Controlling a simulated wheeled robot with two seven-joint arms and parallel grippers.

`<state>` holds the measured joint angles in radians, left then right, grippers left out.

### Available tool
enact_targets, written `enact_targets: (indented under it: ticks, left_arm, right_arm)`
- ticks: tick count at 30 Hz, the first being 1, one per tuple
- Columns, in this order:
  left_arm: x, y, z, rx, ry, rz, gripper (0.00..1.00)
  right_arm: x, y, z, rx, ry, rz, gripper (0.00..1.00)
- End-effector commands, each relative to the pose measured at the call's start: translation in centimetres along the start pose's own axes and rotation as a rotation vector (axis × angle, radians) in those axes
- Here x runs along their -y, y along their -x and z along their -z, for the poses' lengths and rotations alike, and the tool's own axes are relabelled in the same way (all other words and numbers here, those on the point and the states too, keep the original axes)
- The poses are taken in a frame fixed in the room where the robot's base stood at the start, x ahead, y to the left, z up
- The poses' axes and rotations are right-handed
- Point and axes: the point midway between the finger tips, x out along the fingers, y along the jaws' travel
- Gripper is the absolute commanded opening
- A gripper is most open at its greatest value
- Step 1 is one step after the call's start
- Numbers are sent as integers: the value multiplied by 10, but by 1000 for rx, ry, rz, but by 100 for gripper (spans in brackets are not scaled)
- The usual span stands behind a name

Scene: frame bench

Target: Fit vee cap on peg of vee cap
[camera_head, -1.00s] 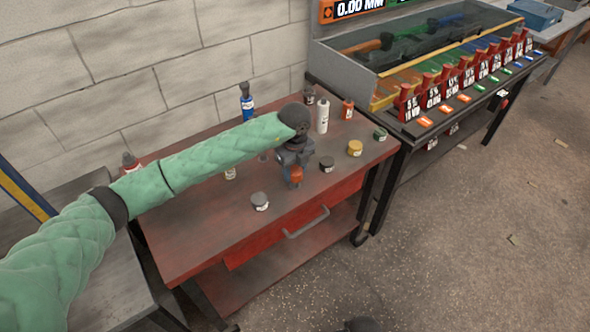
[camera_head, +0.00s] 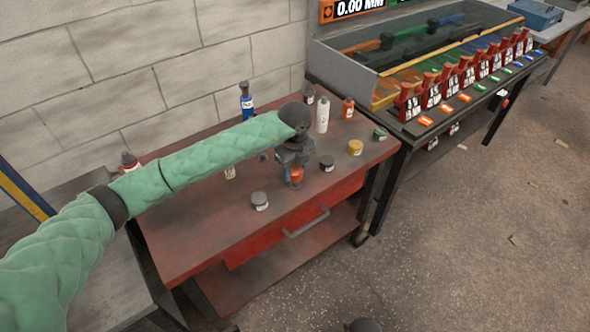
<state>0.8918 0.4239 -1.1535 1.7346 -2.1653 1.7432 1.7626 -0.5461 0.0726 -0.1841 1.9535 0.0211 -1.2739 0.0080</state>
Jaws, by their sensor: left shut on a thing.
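My left gripper (camera_head: 290,162) is over the red bench, pointing down, with its arm coming in from the left. It is shut on a small orange piece (camera_head: 297,174), low over the bench top. The fingers hide part of this piece. I cannot tell whether it touches the bench. I cannot make out for certain which thing is the vee cap, and its peg is not clearly visible.
A white bottle (camera_head: 322,115) and a blue bottle (camera_head: 246,102) stand behind. The bench's front left is clear.

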Motion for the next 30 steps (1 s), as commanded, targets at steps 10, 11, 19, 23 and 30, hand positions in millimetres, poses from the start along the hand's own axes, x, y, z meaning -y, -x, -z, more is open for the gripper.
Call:
enact_targets:
  ticks: [10, 11, 19, 23, 30]
  left_arm:
    - [0, -1, 0, 0, 0, 0, 18]
    - [0, -1, 0, 0, 0, 0, 18]
    - [0, -7, 0, 0, 0, 0, 18]
    - [0, -10, 0, 0, 0, 0, 18]
    - [0, -14, 0, 0, 0, 0, 18]
  right_arm:
    - [0, -1, 0, 0, 0, 0, 56]
    - [0, -1, 0, 0, 0, 0, 56]
    - [0, -5, -1, 0, 0, 0, 56]
    - [0, -7, -1, 0, 0, 0, 56]
    - [0, -10, -1, 0, 0, 0, 56]
